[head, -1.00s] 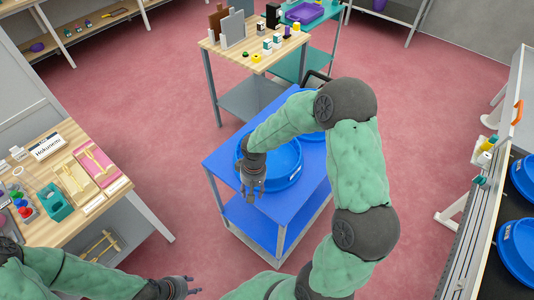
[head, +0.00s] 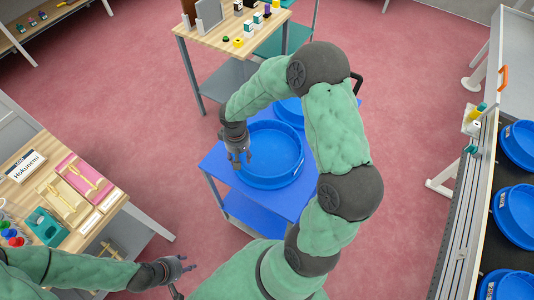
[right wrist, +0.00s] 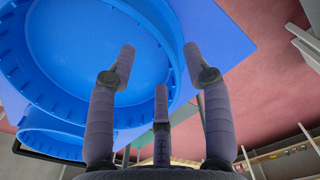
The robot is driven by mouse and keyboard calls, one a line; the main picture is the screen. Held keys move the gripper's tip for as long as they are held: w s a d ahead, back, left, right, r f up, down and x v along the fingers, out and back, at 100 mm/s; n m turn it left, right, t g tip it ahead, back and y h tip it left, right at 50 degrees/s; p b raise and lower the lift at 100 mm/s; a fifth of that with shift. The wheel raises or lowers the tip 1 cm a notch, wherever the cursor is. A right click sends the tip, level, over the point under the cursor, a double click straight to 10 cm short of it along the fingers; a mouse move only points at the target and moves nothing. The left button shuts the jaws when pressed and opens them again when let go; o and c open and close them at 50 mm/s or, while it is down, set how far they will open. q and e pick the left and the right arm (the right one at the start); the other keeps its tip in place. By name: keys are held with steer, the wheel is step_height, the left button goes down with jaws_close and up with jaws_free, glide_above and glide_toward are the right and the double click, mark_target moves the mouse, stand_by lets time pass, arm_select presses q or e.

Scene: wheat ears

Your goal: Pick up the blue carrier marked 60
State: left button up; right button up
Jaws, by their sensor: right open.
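Round blue carriers stand in two places, and I cannot read the number 60 on any of them. One carrier (head: 272,172) sits on the blue cart, with a second carrier (head: 290,112) partly hidden behind my right arm. My right gripper (head: 238,158) is open above the near carrier's left edge. In the right wrist view its spread fingers (right wrist: 158,62) show in front of the carrier's rim (right wrist: 100,112), with nothing between them. My left gripper (head: 184,268) looks open and empty, low at the front. At right are labelled carriers (head: 514,212), their labels too small to read.
The blue cart (head: 218,165) stands mid-floor. A wooden table (head: 75,225) with small tools and a "Hokunemi" sign is at left. Another wooden table (head: 225,35) is behind the cart. A dark rack (head: 480,210) bears the right carriers. Red floor lies between.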

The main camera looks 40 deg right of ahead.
steer(key=f, duration=0.3)
steer(key=shift+w+f, duration=0.1)
steer(key=shift+w, duration=0.1)
steer(key=f, duration=0.3)
steer(key=f+b, duration=0.1)
steer(key=shift+s+f, duration=0.25)
steer(key=shift+f, duration=0.15)
steer(key=shift+r, duration=0.1)
jaws_close()
